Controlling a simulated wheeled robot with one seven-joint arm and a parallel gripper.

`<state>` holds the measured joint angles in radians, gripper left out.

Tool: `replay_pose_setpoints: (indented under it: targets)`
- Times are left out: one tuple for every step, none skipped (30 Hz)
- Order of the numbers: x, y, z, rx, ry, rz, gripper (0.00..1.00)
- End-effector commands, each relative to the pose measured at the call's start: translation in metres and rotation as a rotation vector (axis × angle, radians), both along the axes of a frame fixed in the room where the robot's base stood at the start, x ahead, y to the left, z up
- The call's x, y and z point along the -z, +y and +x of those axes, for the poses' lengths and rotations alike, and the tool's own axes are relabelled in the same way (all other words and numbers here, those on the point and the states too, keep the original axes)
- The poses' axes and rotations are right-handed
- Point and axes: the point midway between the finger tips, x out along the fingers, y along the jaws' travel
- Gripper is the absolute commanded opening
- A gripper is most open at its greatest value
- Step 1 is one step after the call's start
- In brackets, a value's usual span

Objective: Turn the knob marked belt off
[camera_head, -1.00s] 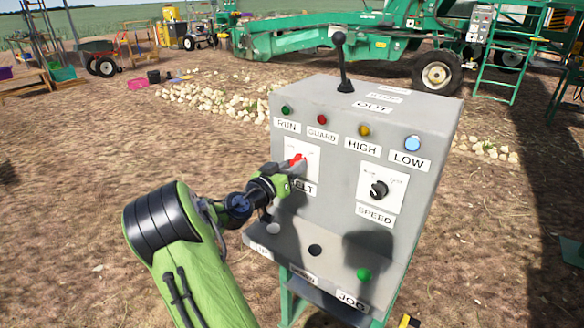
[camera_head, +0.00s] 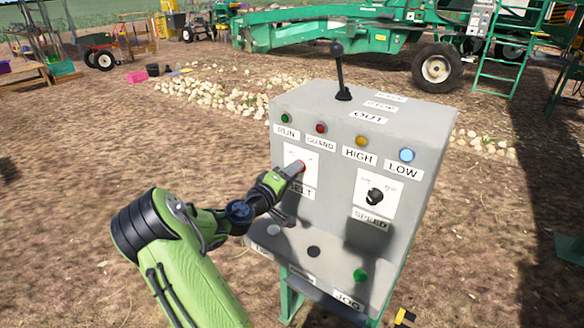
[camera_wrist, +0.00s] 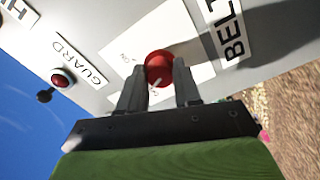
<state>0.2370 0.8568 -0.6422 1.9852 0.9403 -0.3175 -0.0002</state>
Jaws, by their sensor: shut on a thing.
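The red belt knob (camera_wrist: 158,67) sits on a white plate (camera_wrist: 190,30) on the front of the grey control box, beside the label BELT (camera_wrist: 231,38). In the head view the knob (camera_head: 301,165) shows only partly past my gripper (camera_head: 294,170). In the wrist view my gripper (camera_wrist: 159,85) has one dark finger on each side of the knob and is shut on it. A small pale pointer mark shows near the knob's lower edge. The lettering around the knob is partly hidden or too small to read surely.
The grey box (camera_head: 330,215) also carries a black speed knob (camera_head: 375,196), a black lever (camera_head: 340,70), several coloured lamps along the top and a green jog button (camera_head: 360,275). Pale stones (camera_head: 220,98) lie on the soil behind. A green machine (camera_head: 330,33) stands farther back.

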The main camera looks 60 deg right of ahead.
Motion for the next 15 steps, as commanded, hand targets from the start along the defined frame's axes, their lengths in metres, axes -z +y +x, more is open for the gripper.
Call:
replay_pose_setpoints:
  targets:
    - [-0.0027, 0.0003, 0.0006, -0.002, 0.041, 0.008, 0.02]
    - [-0.0027, 0.0003, 0.0005, -0.002, 0.067, 0.012, 0.02]
    - [-0.0026, 0.0003, 0.0004, -0.001, 0.099, 0.018, 0.02]
    - [-0.0027, 0.0003, 0.0004, -0.001, 0.123, 0.021, 0.02]
    - [-0.0027, 0.0004, 0.0003, -0.001, 0.145, 0.025, 0.02]
    - [-0.0025, 0.0004, 0.0003, -0.001, 0.176, 0.03, 0.02]
    - [-0.0025, 0.0004, 0.0003, -0.001, 0.195, 0.033, 0.02]
    - [-0.0025, 0.0004, 0.0003, -0.001, 0.216, 0.036, 0.02]
    - [-0.0024, 0.0004, 0.0002, -0.001, 0.239, 0.04, 0.02]
    - [-0.0022, 0.0004, 0.0001, -0.001, 0.257, 0.043, 0.02]
    - [-0.002, 0.0004, 0.0001, -0.001, 0.273, 0.045, 0.02]
    - [-0.002, 0.0004, 0.0001, -0.001, 0.293, 0.048, 0.02]
    - [-0.002, 0.0004, 0.0001, -0.001, 0.307, 0.051, 0.02]
    - [-0.0019, 0.0004, 0.0, -0.001, 0.318, 0.052, 0.02]
    - [-0.0017, 0.0003, 0.0001, -0.001, 0.333, 0.055, 0.02]
